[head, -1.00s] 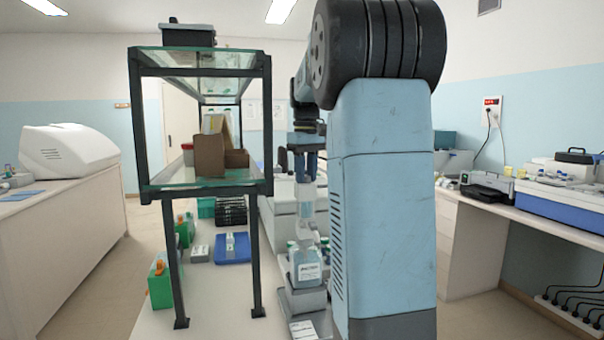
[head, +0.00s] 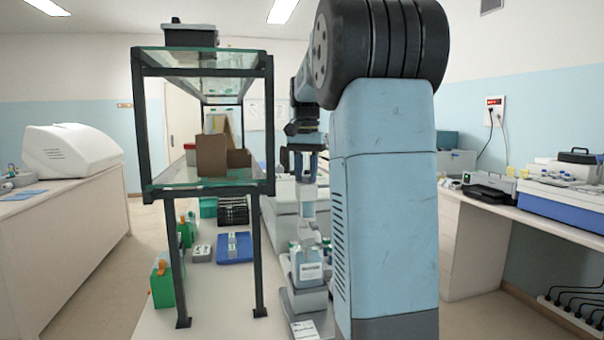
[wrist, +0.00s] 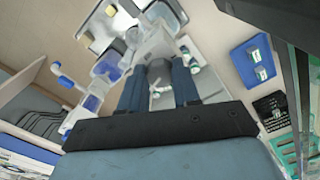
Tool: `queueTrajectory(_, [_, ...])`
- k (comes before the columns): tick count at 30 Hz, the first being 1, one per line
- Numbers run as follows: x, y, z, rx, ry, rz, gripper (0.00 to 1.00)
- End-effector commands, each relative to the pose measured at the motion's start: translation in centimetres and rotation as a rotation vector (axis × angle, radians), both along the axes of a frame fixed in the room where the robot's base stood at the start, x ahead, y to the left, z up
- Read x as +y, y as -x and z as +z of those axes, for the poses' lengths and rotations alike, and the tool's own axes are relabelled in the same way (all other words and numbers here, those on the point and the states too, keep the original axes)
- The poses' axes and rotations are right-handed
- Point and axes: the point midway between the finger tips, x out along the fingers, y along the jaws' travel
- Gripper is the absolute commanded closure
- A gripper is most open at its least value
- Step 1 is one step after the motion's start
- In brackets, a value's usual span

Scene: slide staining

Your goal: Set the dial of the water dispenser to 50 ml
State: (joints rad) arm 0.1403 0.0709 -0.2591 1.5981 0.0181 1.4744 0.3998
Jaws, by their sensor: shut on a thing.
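The water dispenser (head: 309,210) stands upright on the bench in the head view, a pale, narrow body above a labelled bottle (head: 310,268). My gripper (head: 306,172) points down at its top, with dark blue fingers on either side. In the wrist view, my gripper (wrist: 158,88) is shut on a grey part (wrist: 159,72) at the top of the dispenser. I cannot tell if that part is the dial, and no scale or mark on it is readable.
A glass-shelved rack (head: 203,190) with black posts stands just left of the dispenser. A blue tray (head: 235,248) and green containers (head: 162,285) are on the bench below and beyond it. Printed cards (head: 303,329) lie in front of the bottle.

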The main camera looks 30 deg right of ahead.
Motion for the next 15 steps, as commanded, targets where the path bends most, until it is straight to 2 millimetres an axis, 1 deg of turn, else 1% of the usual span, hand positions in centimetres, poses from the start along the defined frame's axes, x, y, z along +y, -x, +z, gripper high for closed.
queueTrajectory(6, [0.11,-0.09,-0.04,0.001,-0.001,-0.146,0.99])
queueTrajectory(15, [0.14,-0.13,-0.05,0.001,-0.001,-0.257,0.99])
